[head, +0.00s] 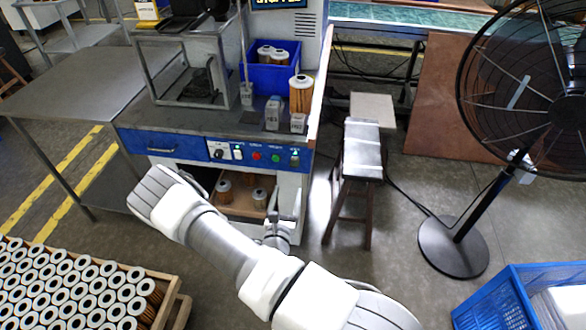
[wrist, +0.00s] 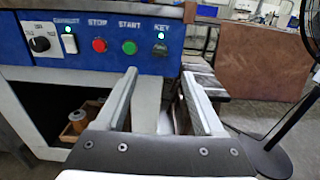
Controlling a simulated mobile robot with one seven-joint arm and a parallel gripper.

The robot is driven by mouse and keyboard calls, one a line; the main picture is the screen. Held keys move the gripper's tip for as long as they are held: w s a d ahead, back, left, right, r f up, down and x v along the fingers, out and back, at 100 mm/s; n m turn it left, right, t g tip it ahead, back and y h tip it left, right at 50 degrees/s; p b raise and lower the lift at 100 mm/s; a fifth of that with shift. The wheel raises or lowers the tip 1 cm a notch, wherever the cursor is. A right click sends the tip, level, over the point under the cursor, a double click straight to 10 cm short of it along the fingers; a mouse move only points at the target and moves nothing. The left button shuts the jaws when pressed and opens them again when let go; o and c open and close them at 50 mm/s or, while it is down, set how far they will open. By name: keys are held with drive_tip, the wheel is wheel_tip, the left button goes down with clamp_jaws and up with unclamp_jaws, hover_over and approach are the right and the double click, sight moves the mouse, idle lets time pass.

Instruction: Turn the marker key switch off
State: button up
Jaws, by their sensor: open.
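The key switch (wrist: 160,49) is a small dark knob at the right end of the blue control panel, under a KEY label. A lit green lamp (wrist: 161,35) sits just above it. In the head view the key switch (head: 295,161) is at the panel's right end. My gripper (wrist: 158,76) is open and empty, its two fingers pointing toward the panel, with the key switch seen between and beyond the tips. In the head view my gripper (head: 284,217) is low in front of the machine, below the panel. The key's exact angle is too small to tell.
Left of the key are a green START button (wrist: 130,47), a red STOP button (wrist: 99,45), a white switch (wrist: 69,43) with a lit lamp and a rotary knob (wrist: 40,44). A stool (head: 361,150) and a fan (head: 452,245) stand to the right.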

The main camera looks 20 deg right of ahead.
sight(294, 166)
drive_tip(key=x, duration=1.1)
drive_tip(key=shift+w+d+b, duration=0.15)
drive_tip(key=shift+b, duration=0.25)
clamp_jaws()
